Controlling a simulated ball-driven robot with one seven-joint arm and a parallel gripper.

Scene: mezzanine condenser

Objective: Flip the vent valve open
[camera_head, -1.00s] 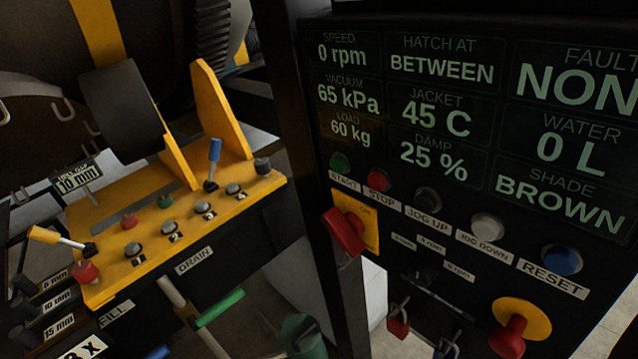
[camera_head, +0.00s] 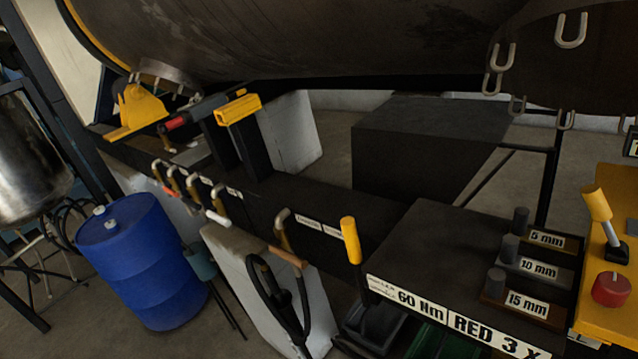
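My gripper is not in view. No label that reads "vent" is legible, so I cannot tell which part is the vent valve. A yellow-handled lever (camera_head: 597,204) stands tilted on the yellow console at the right edge, beside a red knob (camera_head: 611,289). A red-and-black handled tool (camera_head: 192,115) lies near a yellow-topped dark post (camera_head: 238,112) below the big drum.
The large dark drum (camera_head: 330,45) spans the top. A blue barrel (camera_head: 148,262) stands at lower left. Hooks with hanging tools (camera_head: 190,185) line the dark beam. The bench (camera_head: 420,255) carries pegs marked 5, 10 and 15 mm. Floor shows at lower left.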

